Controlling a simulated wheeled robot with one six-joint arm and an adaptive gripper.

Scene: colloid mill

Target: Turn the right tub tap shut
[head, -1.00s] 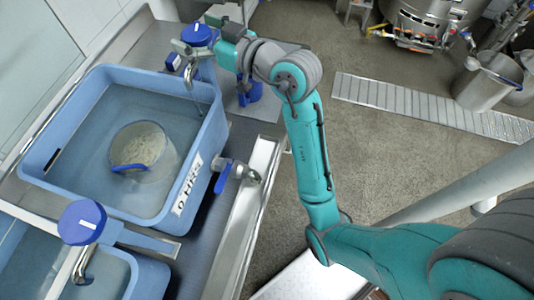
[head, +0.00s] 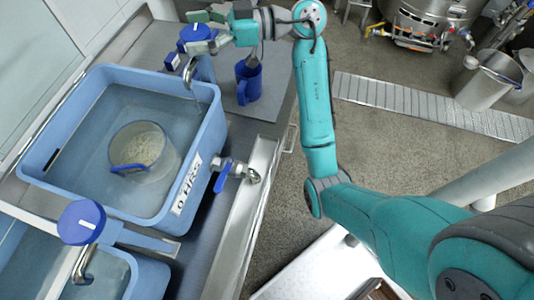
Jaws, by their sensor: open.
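The right tub (head: 205,150) is a blue rectangular basin holding water. Its tap has a round blue knob (head: 197,35) at the back edge and a curved metal spout (head: 190,72) over the tub. A thin stream of water seems to run from the spout. My gripper (head: 199,31) is open and reaches in from the right. Its two green-tipped fingers lie on either side of the knob, one beyond and one nearer. I cannot tell whether they touch it. The fingers hide part of the knob's rim.
A clear container (head: 144,150) with pale contents and a blue handle sits in the right tub. A drain valve with a blue lever (head: 222,176) juts from its side. A blue mug (head: 249,82) stands on the counter. Another blue-knobbed tap (head: 82,222) serves the left tub (head: 148,280).

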